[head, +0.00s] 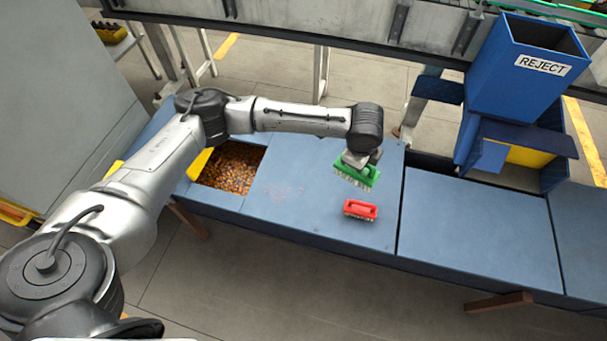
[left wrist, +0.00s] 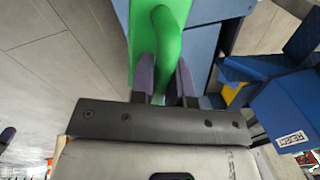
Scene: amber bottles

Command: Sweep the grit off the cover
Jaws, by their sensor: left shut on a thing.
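My left gripper (head: 357,160) is shut on the handle of a green brush (head: 355,175), bristles down. The brush is over the right part of the blue cover (head: 320,165); I cannot tell if its bristles touch. In the left wrist view the two fingers (left wrist: 165,78) close on the green handle (left wrist: 165,30). A faint patch of reddish grit (head: 284,192) lies on the cover, left of the brush. A red brush (head: 361,209) rests on the cover near its front edge, just below the green one. My right gripper is not in view.
An open bin of amber-brown bits (head: 232,166) borders the cover on the left. A blue panel (head: 475,230) continues to the right. A blue REJECT box (head: 525,65) stands at the back right. A grey beam (head: 330,30) crosses behind.

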